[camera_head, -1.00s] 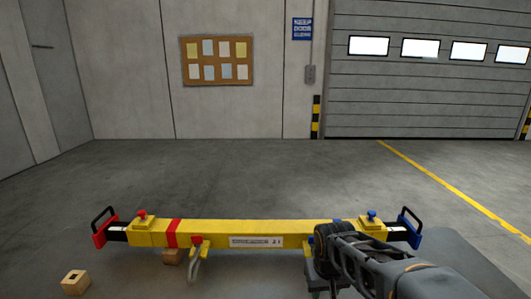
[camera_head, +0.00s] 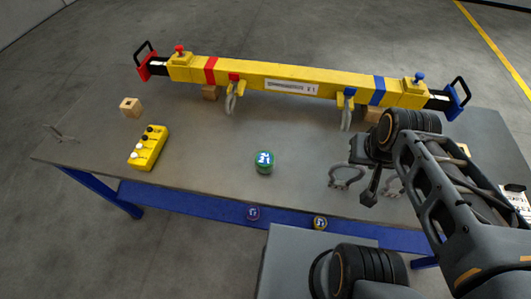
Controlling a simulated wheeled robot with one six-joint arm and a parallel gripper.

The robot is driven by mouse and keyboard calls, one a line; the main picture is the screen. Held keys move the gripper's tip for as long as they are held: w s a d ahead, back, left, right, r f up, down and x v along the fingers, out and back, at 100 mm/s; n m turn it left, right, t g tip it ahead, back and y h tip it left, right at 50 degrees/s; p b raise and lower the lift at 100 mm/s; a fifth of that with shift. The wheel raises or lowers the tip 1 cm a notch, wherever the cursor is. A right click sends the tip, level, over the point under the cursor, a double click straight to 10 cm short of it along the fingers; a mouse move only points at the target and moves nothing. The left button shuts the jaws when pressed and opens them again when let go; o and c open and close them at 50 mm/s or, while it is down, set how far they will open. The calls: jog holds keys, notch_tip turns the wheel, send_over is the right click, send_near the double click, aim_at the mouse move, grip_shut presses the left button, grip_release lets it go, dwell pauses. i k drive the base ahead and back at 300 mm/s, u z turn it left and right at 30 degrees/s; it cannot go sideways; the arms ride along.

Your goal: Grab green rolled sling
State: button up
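The green rolled sling (camera_head: 264,162) is a small upright roll with a green rim and a blue-and-white marked top. It sits on the grey table (camera_head: 205,180) near its front edge, in the middle of the view. My gripper (camera_head: 371,188) is dark and points down, to the right of the green roll and well apart from it. Its fingers are partly hidden and look small, so I cannot tell whether they are open. Nothing shows clearly held.
A yellow lifting beam (camera_head: 290,82) spans the table's back. A yellow button box (camera_head: 148,148) and wooden block (camera_head: 131,107) are left.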

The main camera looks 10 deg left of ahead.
aim_at(264, 160)
jog(key=u, duration=0.55)
jog(key=k, duration=1.3)
jog(key=u, duration=1.25)
jog(key=i, duration=2)
jog(key=z, duration=0.6)
